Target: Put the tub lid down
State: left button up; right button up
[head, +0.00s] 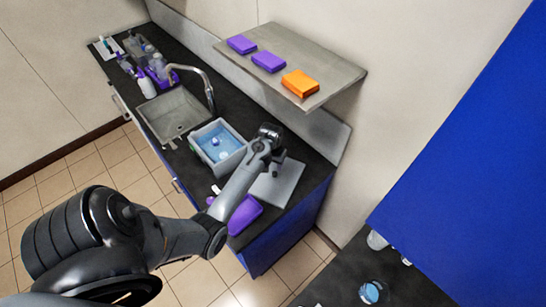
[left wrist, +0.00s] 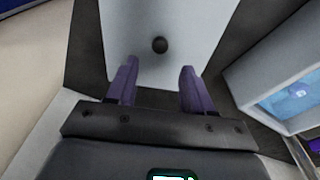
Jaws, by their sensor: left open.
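The tub lid (head: 282,188) is a light grey flat plate lying on the dark counter, to the right of the tub. In the left wrist view the lid (left wrist: 200,30) shows a round dark knob (left wrist: 160,45) in its middle. My left gripper (head: 274,160) is over the lid. In the left wrist view its two purple fingers (left wrist: 159,68) are spread on either side of the knob, apart from it, with nothing between them. The tub (head: 239,160) is open, with blue liquid and a small pale object inside. My right gripper is not in view.
A sink (head: 172,112) with a tap lies beyond the tub. A wall shelf (head: 335,75) with purple and orange boxes hangs above. Bottles (head: 158,66) stand at the far end.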

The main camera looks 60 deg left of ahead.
pick_arm(q)
jog(key=s+d+r+m, duration=0.3)
jog(key=s+d, duration=0.2)
jog(key=d, duration=0.5)
jog(key=s+d+r+m+t, duration=0.1)
jog(key=s+d+r+m, duration=0.2)
jog(key=s+d, duration=0.3)
jog(key=s+d+r+m+t+h, duration=0.1)
jog(key=s+d+r+m, duration=0.2)
jog(key=d, duration=1.2)
jog(key=s+r, duration=0.1)
jog(key=s, duration=0.2)
jog(key=shift+s, duration=0.2)
jog(key=shift+r, duration=0.2)
